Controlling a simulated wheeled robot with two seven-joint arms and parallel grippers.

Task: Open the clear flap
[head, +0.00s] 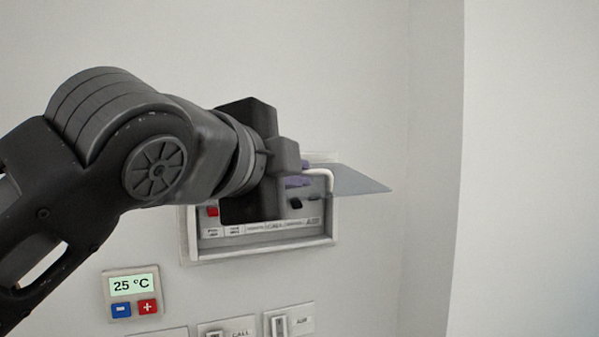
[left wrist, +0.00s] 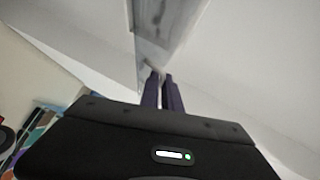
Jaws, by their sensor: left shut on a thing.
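The clear flap (head: 358,181) is a grey see-through sheet on a white-framed panel box (head: 262,252) on the wall. It is swung up and sticks out from the box roughly level, its free part reaching right. My left gripper (head: 300,181) is at the flap, its body covering much of the box. In the left wrist view its purple fingers (left wrist: 161,85) are close together, shut at the flap's edge; the flap (left wrist: 168,35) runs away from the fingertips. The exact grip point is small and partly hidden. My right gripper is not in view.
Inside the box, a red button (head: 212,211) and dark switches (head: 296,203) show below the flap. A thermostat (head: 133,293) reading 25 °C is on the wall at lower left. Switch plates (head: 290,322) are below the box. A wall corner stands to the right.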

